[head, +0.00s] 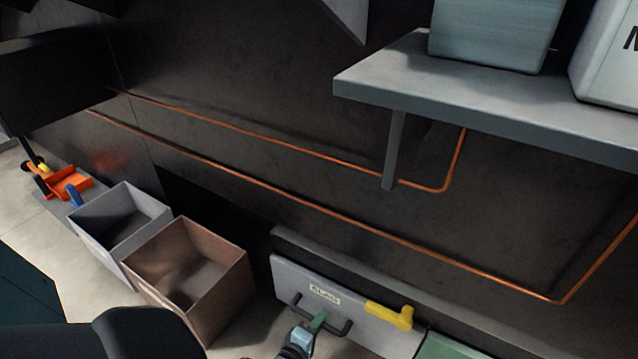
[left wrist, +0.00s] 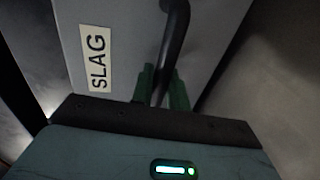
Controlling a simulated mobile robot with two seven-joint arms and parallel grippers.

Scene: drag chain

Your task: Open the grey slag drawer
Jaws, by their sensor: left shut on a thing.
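The grey slag drawer (head: 283,275) is at the bottom centre of the head view, low against the dark wall. Its front carries a SLAG label (head: 324,294), a black bar handle (head: 343,328) and a yellow latch-like piece (head: 390,313) at its upper right. My left gripper (head: 318,319) reaches the handle from below. In the left wrist view, the green fingers of my left gripper (left wrist: 161,88) are shut on the black handle (left wrist: 174,35), beside the SLAG label (left wrist: 97,62). I cannot tell how far out the drawer sits. My right gripper is not in view.
A brown open bin (head: 228,285) and a grey open bin (head: 103,209) stand on the floor left of the drawer. A green panel (head: 445,348) is at its right. A grey shelf (head: 480,97) with containers juts out above. Copper pipes (head: 330,212) run along the wall.

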